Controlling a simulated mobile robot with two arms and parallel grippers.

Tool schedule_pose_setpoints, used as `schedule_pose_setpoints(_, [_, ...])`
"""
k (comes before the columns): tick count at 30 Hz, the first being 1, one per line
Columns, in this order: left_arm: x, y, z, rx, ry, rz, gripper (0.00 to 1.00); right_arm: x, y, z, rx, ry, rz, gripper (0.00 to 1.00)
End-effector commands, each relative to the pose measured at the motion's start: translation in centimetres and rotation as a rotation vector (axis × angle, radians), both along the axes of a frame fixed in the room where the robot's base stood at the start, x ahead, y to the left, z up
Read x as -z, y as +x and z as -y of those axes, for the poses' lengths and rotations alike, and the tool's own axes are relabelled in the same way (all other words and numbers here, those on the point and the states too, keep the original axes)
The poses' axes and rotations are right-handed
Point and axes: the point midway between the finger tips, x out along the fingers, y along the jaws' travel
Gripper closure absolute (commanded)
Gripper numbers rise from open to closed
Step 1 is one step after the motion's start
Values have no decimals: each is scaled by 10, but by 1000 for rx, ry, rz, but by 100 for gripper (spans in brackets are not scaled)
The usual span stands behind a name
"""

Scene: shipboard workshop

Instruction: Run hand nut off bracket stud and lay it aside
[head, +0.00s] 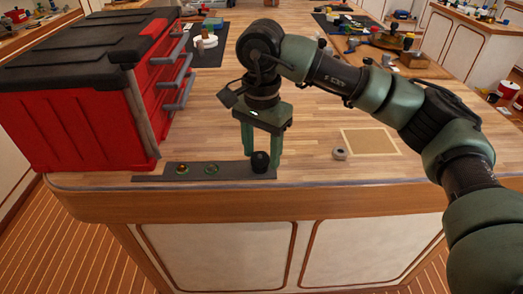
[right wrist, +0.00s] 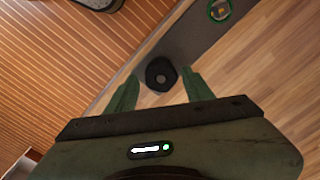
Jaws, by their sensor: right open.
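The hand nut (head: 260,162) looks like a black round knob at the right end of a flat dark grey strip (head: 235,171) by the bench's front edge. In the right wrist view the nut (right wrist: 158,68) has a paler centre; I cannot make out the stud's thread. My right gripper (head: 262,152) points down over the nut, open, with one green finger on each side. In the right wrist view the nut lies between and slightly beyond the fingertips (right wrist: 161,76), with gaps on both sides. My left gripper is not in view.
The strip also bears a green ring (head: 212,169) and a small red-yellow piece (head: 182,169). A red tool chest (head: 80,110) stands to the left.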

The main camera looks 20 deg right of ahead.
Motion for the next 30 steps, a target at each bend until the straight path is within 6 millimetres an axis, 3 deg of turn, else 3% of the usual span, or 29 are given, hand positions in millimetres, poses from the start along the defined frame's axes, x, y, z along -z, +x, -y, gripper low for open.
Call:
schedule_pose_setpoints(6, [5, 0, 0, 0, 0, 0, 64, 1, -1, 0, 229, 1, 1, 48])
schedule_pose_setpoints(16, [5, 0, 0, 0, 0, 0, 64, 0, -1, 0, 272, 0, 0, 48])
schedule_pose_setpoints(24, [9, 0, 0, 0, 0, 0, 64, 1, -2, 0, 550, 0, 0, 48])
schedule_pose_setpoints(30, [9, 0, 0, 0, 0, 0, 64, 0, -2, 0, 593, 1, 0, 48])
